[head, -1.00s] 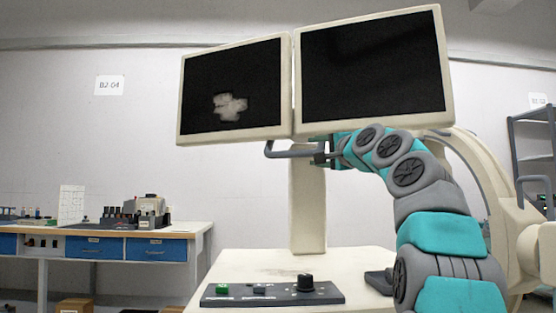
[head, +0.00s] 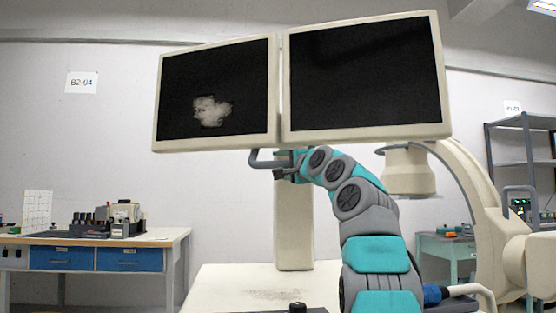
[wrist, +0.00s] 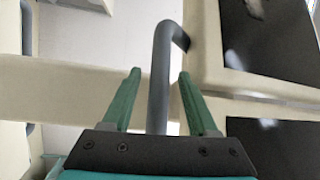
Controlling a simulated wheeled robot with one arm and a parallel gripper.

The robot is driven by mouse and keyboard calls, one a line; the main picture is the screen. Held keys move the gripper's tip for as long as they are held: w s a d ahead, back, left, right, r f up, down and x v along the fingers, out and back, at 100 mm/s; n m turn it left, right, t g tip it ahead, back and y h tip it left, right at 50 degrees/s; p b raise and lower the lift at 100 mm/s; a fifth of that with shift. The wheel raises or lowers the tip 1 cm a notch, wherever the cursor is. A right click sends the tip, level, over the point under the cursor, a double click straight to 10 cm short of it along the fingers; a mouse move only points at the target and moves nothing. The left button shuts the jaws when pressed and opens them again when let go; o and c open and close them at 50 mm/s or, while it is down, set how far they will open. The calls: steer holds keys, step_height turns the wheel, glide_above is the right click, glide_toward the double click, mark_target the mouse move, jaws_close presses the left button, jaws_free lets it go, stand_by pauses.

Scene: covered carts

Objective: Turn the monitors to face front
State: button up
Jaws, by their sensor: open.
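Two cream-framed monitors, left (head: 216,92) and right (head: 364,75), hang side by side on a cream post (head: 294,225) in the head view. Their dark screens show obliquely, and the left one has a pale grey blotch. A grey bar handle (head: 262,162) sticks out below the left monitor. My gripper (head: 284,172) is at this handle, under the monitors. In the wrist view my gripper (wrist: 158,73) is open, with the handle (wrist: 161,95) between its two green fingers and gaps visible on both sides. The monitors also show at the right of that view.
The cream cart top (head: 235,285) lies below the post, with a black knob (head: 297,307) at the bottom edge. A cream C-shaped arm (head: 470,185) stands at the right. A bench with blue drawers (head: 130,259) is at the left, and a grey shelf (head: 520,122) at far right.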

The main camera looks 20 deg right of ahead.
steer(key=shift+w, duration=0.6)
jaws_close()
stand_by(1.2)
